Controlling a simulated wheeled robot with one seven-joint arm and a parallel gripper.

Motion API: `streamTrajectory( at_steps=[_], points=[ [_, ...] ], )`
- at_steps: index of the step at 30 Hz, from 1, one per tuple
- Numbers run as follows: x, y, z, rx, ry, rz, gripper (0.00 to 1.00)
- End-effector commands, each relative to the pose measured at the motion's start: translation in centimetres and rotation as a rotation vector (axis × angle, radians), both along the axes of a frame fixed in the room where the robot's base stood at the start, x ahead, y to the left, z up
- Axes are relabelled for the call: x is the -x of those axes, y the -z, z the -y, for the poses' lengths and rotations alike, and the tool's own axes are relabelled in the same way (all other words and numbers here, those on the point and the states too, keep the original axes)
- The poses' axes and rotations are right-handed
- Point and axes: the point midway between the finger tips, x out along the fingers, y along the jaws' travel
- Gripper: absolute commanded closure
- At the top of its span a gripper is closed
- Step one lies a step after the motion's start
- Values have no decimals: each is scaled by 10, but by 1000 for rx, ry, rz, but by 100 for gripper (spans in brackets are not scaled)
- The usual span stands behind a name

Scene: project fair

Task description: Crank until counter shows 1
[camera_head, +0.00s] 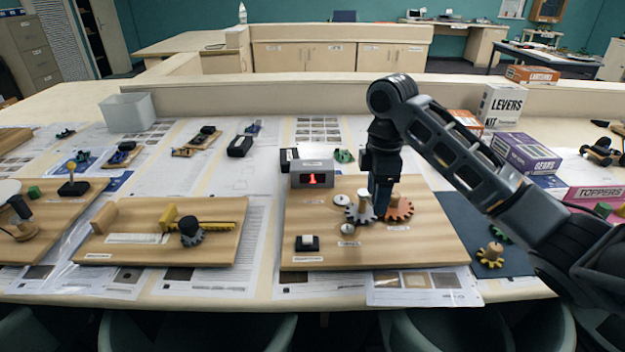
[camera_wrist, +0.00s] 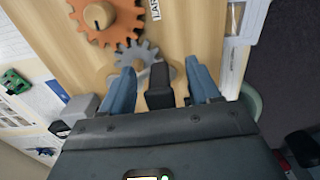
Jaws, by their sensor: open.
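The counter (camera_head: 311,174) is a grey box at the back left of a wooden gear board (camera_head: 436,240), and its display shows a red 1. A grey gear (camera_head: 353,216) and an orange gear (camera_head: 400,213) sit side by side on the board, with pale knobs. My gripper (camera_head: 381,205) points down over the gears. In the wrist view my gripper (camera_wrist: 162,68) has its blue fingers apart, and a dark block lies between them; I cannot tell whether it is a crank handle. The orange gear (camera_wrist: 120,22) and the grey gear (camera_wrist: 132,54) show ahead of the fingers.
A black switch block (camera_head: 307,243) sits at the board's front left. Another board with a yellow rack (camera_head: 215,226) stands to the left. A yellow gear (camera_head: 490,256) lies on a dark mat at the right. Boxes such as the purple gears box (camera_head: 525,152) stand behind my arm.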

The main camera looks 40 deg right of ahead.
Motion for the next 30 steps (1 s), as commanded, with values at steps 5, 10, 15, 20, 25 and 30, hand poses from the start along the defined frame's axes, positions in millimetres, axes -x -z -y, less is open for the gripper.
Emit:
streamTrajectory(
  at_steps=[5,10,15,20,25,30],
  points=[
    [0,0,0,-1,0,-1,36],
    [0,-4,1,2,0,1,36],
    [0,-16,1,2,-1,1,36],
    [0,-28,1,3,0,1,36],
    [0,-40,1,2,-1,2,36],
    [0,-52,0,1,-1,2,36]
  ],
)
